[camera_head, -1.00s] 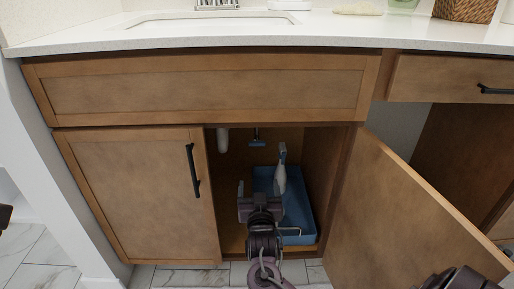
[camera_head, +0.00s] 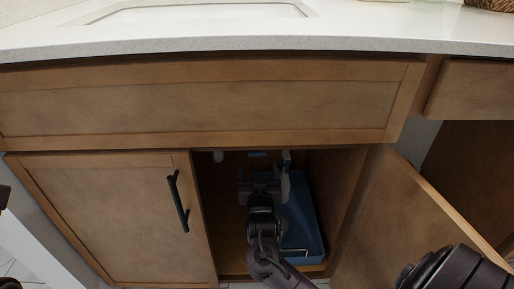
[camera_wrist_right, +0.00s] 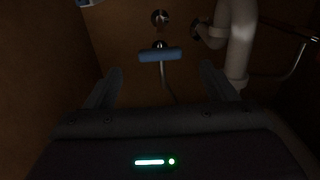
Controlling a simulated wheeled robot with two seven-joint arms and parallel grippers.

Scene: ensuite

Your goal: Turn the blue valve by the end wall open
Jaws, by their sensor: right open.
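The blue valve (camera_head: 258,154) is at the back of the open cabinet, partly hidden by the cabinet's top edge in the head view. In the right wrist view its blue bar handle (camera_wrist_right: 160,55) lies crosswise, with a round metal fitting above it and a thin line hanging below. My right gripper (camera_head: 263,177) is inside the cabinet, open and empty. In the right wrist view its two fingers (camera_wrist_right: 161,73) stand left and right of the handle, which appears between and beyond the tips. I cannot tell the exact gap.
A white drain pipe (camera_wrist_right: 240,45) is right of the valve. The open door (camera_head: 390,215) stands on the right; the left door (camera_head: 105,215) is shut.

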